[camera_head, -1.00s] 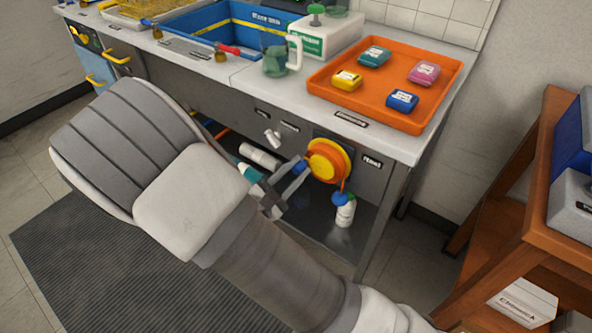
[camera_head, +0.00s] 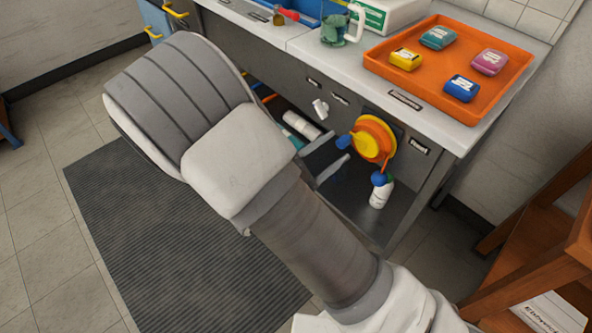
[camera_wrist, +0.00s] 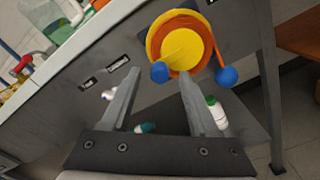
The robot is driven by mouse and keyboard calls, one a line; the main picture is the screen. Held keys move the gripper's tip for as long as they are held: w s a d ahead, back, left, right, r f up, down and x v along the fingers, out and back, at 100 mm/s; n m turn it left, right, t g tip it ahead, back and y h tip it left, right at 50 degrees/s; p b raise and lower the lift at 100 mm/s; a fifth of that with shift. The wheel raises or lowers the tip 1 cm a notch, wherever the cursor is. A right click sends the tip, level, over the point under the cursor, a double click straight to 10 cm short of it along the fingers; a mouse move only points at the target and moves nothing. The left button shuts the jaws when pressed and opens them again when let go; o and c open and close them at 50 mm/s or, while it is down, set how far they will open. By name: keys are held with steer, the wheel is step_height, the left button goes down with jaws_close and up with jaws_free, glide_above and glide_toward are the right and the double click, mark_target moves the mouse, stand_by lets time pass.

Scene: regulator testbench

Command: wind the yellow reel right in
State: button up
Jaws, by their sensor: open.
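The yellow reel (camera_head: 366,146) with an orange rim is mounted on the grey bench front, under the worktop. Its blue crank knob (camera_head: 343,142) sticks out on the left side of its face. An orange line hangs from the reel to a blue ball (camera_head: 379,179). My gripper (camera_head: 340,149) is open close to the knob, its fingers pointing at the reel. In the wrist view the knob (camera_wrist: 160,72) shows between the two fingertips (camera_wrist: 160,75), with the reel (camera_wrist: 183,45) just beyond. Contact with the knob cannot be told.
A white bottle (camera_head: 380,195) stands on the lower shelf below the reel. A white handle (camera_head: 320,108) sticks out left of the reel. An orange tray (camera_head: 440,100) and a green mug (camera_head: 335,30) are on the worktop. A wooden stand (camera_head: 540,235) is at right.

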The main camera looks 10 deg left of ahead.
steer(key=p+v, duration=0.2)
steer(key=v, duration=1.2)
steer(key=shift+s+a+p, duration=0.25)
steer(key=shift+s+p, duration=0.05)
steer(key=shift+p, duration=0.05)
steer(key=s+d+r+m+g+y, duration=0.1)
steer(key=d+r+m+g+y, duration=0.1)
steer(key=d+r+m+g, duration=0.6)
steer(key=s+d+r+m+g+y, duration=0.1)
steer(key=d+r+m+g+y, duration=0.15)
steer(key=d+m+g, duration=0.6)
steer(key=s+d+r+m+t+y+p, duration=0.1)
steer(key=d+r+m+t+y+p, duration=0.1)
steer(key=r+p, duration=0.8)
steer(key=s+d+r+m+t+y+p, duration=0.2)
steer(key=d+r+t+y+p, duration=0.2)
steer(key=r+p, duration=0.7)
step_height(320, 180, up, 10)
steer(key=shift+d+r+t, duration=0.2)
steer(key=shift+d+t, duration=0.3)
steer(key=shift+t, duration=0.45)
steer(key=shift+m+y, duration=0.25)
